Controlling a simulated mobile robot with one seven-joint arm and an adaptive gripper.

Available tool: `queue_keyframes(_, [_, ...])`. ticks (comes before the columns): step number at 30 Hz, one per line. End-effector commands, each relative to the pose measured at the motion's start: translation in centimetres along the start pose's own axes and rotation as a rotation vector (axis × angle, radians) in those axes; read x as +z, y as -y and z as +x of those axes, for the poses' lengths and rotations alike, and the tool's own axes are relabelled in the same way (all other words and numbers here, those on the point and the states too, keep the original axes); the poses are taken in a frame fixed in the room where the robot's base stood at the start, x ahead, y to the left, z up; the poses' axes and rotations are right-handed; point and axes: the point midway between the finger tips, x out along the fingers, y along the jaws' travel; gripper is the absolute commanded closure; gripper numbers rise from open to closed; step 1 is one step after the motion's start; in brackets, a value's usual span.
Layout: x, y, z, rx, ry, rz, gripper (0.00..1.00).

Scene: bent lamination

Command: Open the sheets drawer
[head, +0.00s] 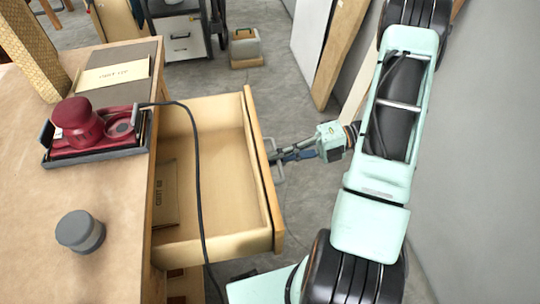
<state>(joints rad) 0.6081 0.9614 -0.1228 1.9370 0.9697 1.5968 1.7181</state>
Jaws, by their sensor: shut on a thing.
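The drawer (263,170) of the wooden workbench is pulled well out to the right. A brown packet with dark lettering (166,196) lies inside it at the left, by the bench. The drawer has a light metal handle (279,172) on the outer side of its front. My gripper (276,157) reaches in from the right and is shut on this handle. The fingertips are small here and partly hidden by the drawer front.
A red sander (82,125) sits in a dark tray on the bench top (105,215), with a grey round jar (80,232) nearer. The sander's black cable (197,180) hangs across the open drawer. Boards (340,50) lean on the right wall.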

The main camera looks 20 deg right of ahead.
Motion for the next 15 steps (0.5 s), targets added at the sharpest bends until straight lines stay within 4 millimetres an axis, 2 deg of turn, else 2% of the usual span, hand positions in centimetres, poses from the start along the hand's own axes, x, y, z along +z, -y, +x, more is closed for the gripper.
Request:
queue_keyframes(9, [0.03,0.02,-0.04,0.0,0.0,0.0,1.0])
queue_keyframes(10, [0.03,0.02,-0.04,0.0,0.0,0.0,0.91])
queue_keyframes(14, [0.04,0.01,-0.03,0.0,0.0,0.0,0.76])
queue_keyframes(15, [0.04,0.01,-0.03,0.0,0.0,0.0,0.75])
